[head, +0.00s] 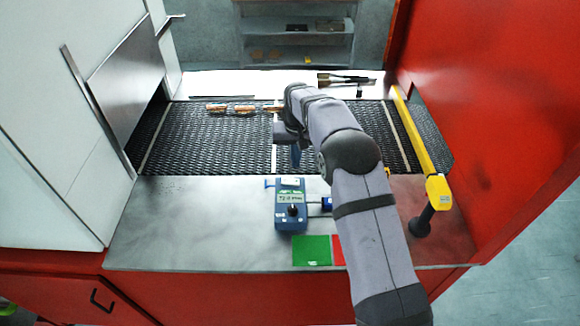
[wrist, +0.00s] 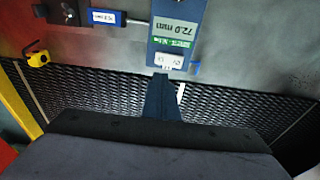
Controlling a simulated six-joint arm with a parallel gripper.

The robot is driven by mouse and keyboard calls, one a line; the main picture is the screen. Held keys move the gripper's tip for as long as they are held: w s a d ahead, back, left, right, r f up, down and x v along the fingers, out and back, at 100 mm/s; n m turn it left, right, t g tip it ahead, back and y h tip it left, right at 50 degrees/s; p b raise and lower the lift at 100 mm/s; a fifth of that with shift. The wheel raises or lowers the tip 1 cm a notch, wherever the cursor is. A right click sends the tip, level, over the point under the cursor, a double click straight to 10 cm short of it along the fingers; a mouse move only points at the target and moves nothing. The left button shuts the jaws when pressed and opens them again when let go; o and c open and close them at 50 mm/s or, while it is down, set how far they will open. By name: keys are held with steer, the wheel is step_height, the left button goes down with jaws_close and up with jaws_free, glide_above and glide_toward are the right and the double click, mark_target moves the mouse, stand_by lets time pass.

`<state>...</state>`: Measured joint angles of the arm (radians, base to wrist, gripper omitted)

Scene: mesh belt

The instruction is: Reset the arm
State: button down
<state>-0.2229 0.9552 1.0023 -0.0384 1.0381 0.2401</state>
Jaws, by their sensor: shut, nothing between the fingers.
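My arm reaches in from the lower right of the head view, over the front ledge, and bends down above the mesh belt (head: 205,145). My gripper (head: 296,160) points down near the belt's front edge, behind the blue gauge (head: 291,218). In the wrist view my gripper (wrist: 160,92) shows as narrow blue fingers closed together, with nothing held. The same gauge, with a 72.0 mm label, stands just beyond the fingertips there (wrist: 178,30). Whether the fingertips touch anything is hard to tell.
Copper-coloured pieces (head: 230,108) lie on the belt left of my arm. A yellow bar (head: 418,140) crosses the belt at the right. Green (head: 311,251) and red (head: 338,250) pads lie in front of the gauge. Dark tools (head: 345,78) rest on the back ledge. The ledge's left part is clear.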

steer(key=s+d+f+b, duration=0.1)
steer(key=s+d, duration=0.3)
steer(key=s, duration=0.8)
steer(key=s+d+f+g+b, duration=0.1)
steer(key=s+d+b, duration=0.2)
steer(key=s, duration=0.9)
steer(key=s+d+f+b, duration=0.1)
steer(key=s+d, duration=0.4)
steer(key=s, duration=0.7)
steer(key=shift+d+f+g+b, duration=0.15)
steer(key=shift+f+g+b, duration=0.2)
steer(key=shift+b, duration=0.4)
